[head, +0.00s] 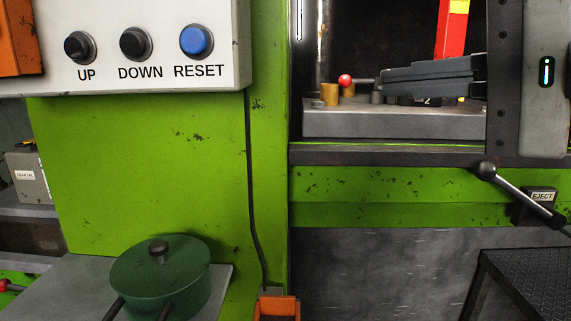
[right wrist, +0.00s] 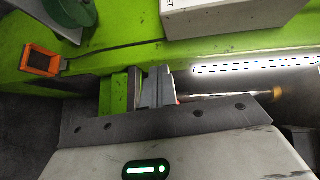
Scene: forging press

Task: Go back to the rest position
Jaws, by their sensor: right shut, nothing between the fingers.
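My right gripper (head: 390,82) comes in from the right in the head view, in front of the forging press opening (head: 390,125). Its dark grey fingers point left and are shut with nothing between them. In the right wrist view its fingers (right wrist: 148,85) are together in front of the green press frame (right wrist: 20,80). A red ball knob (head: 345,80) on a thin rod shows just left of the fingertips in the head view; the fingers hide what lies behind them, and I cannot tell whether they touch the rod. My left gripper is not in view.
A control box (head: 150,45) with UP, DOWN and RESET buttons is at upper left. A lever with a black knob (head: 485,171) sits beside the EJECT label (head: 541,196). A green lidded pot (head: 160,278) stands at lower left. A black textured platform (head: 530,275) is at lower right.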

